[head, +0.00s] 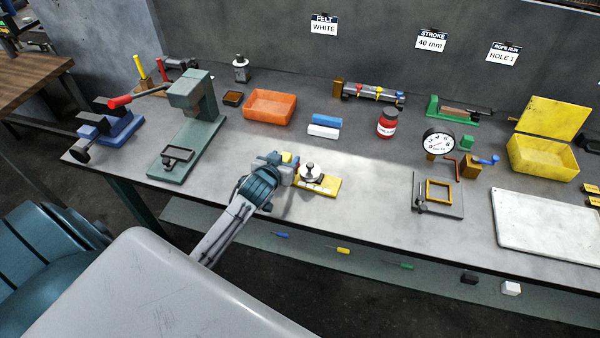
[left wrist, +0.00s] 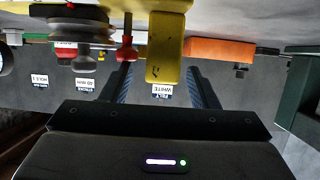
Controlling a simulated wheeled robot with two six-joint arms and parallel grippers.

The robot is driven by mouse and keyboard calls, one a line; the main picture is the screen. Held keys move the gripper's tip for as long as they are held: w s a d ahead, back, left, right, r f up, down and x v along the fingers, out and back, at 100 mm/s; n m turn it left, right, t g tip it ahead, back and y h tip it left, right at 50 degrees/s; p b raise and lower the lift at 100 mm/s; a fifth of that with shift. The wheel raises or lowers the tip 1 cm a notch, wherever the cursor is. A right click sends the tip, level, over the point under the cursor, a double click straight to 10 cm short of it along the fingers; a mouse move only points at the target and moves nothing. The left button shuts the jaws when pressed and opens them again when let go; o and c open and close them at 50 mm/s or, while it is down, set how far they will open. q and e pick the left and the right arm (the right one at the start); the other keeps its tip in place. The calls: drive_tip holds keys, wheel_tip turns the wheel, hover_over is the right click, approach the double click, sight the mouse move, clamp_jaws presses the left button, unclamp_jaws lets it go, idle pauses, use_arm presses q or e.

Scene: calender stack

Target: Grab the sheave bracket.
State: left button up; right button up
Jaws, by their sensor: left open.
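The sheave bracket (head: 330,185) appears to be the yellow piece on the bench, with a flat yellow plate and a grey round wheel (head: 310,172) on it. In the left wrist view, which is upside down, its yellow upright block (left wrist: 165,48) shows between the two fingers. A red knob (left wrist: 127,52) and the grey wheel (left wrist: 82,45) are left of the block there. My left gripper (head: 283,163) is at the left end of the piece, its fingers (left wrist: 160,85) open on either side of the block. Contact cannot be told. My right gripper is not in view.
An orange tray (head: 270,105), blue and white blocks (head: 324,126) and a red jar (head: 387,125) stand behind. A green press (head: 187,130) is to the left. A dial gauge (head: 438,142) and a small framed fixture (head: 438,195) are to the right.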

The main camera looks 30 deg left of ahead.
use_arm(q)
drive_tip(key=shift+w+a+f, duration=0.1)
drive_tip(key=shift+w+f, duration=0.45)
drive_tip(key=shift+f, duration=0.25)
drive_tip(key=shift+s+f, duration=0.1)
drive_tip(key=shift+f, duration=0.05)
clamp_jaws()
drive_tip(key=shift+r, duration=0.2)
